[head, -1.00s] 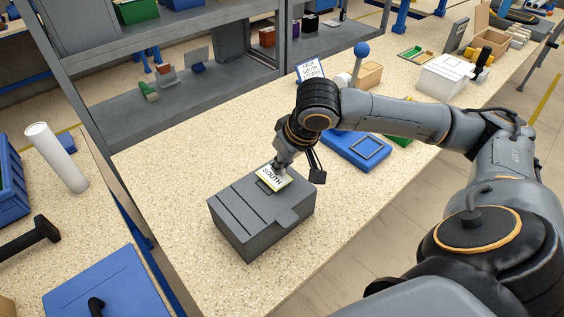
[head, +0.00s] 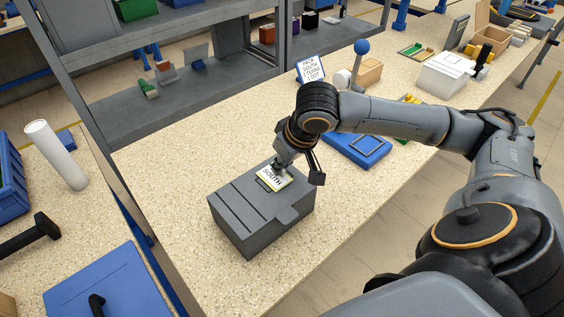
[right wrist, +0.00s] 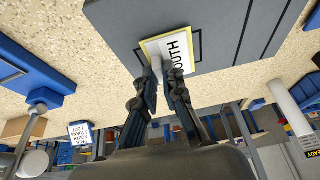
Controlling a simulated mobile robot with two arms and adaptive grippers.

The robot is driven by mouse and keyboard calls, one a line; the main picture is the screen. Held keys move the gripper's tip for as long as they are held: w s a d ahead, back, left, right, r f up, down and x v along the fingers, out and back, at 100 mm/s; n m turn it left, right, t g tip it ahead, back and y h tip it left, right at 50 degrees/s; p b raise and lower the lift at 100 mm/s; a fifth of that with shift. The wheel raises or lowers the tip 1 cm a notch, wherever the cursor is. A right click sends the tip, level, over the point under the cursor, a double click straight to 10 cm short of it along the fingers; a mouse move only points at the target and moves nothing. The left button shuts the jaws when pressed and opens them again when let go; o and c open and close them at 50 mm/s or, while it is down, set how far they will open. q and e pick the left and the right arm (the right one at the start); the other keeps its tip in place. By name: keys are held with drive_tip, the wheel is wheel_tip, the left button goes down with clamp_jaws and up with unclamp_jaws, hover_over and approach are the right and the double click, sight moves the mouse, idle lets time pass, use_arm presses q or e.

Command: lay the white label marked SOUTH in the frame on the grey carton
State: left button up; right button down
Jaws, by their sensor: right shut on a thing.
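The white label (head: 271,179) marked SOUTH has a yellowish edge and is over the top of the grey carton (head: 240,228). My right gripper (head: 280,164) is shut on it from its far side. In the right wrist view the gripper (right wrist: 162,72) grips a pale part at the label's (right wrist: 174,48) edge. The dark frame (right wrist: 201,44) on the carton (right wrist: 125,18) shows as a thin outline beside the label, partly covered by it. I cannot tell whether the label touches the carton. My left gripper is not in view.
A blue tray (head: 340,149) with a dark outline lies behind my right gripper. A sign (head: 311,69), a blue-knobbed lever (head: 361,48) and a white box (head: 440,80) stand further back. The speckled bench (head: 190,150) is clear left of the carton.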

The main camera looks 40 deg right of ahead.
drive_tip(key=shift+f, duration=0.3)
drive_tip(key=c, duration=1.4)
unclamp_jaws()
drive_tip(key=shift+o, duration=0.2)
drive_tip(key=v, duration=1.2)
